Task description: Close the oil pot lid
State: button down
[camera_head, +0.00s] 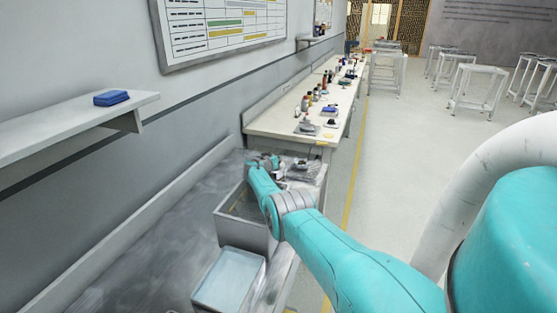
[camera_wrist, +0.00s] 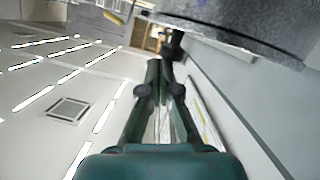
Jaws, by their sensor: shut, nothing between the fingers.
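A grey, mottled metal body with a curved lower rim (camera_wrist: 235,22) fills the top right of the wrist view, very close; it may be the oil pot or its lid, but I cannot tell which. My gripper (camera_wrist: 165,72) is shut and empty in the wrist view, pointing up toward a small dark part just below that rim. I cannot tell whether they touch. In the head view my gripper (camera_head: 263,162) is small, at the far end of my teal arm, above the metal counter. No pot or lid can be made out clearly there.
A grey open bin (camera_head: 240,232) and a pale-blue-bottomed tray (camera_head: 228,282) are on the near counter. A dark grey item (camera_head: 303,170) lies right of my gripper. A long bench (camera_head: 290,127) with small items stands beyond. A wall shelf (camera_head: 60,125) holds a blue block (camera_head: 111,98).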

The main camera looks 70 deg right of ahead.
jog(key=shift+s+f, duration=0.2)
jog(key=shift+f, duration=0.15)
dwell(0.3)
jog(key=shift+r, duration=0.15)
notch_tip(320, 180, up, 10)
jog(key=shift+w+r, duration=0.2)
dwell(0.5)
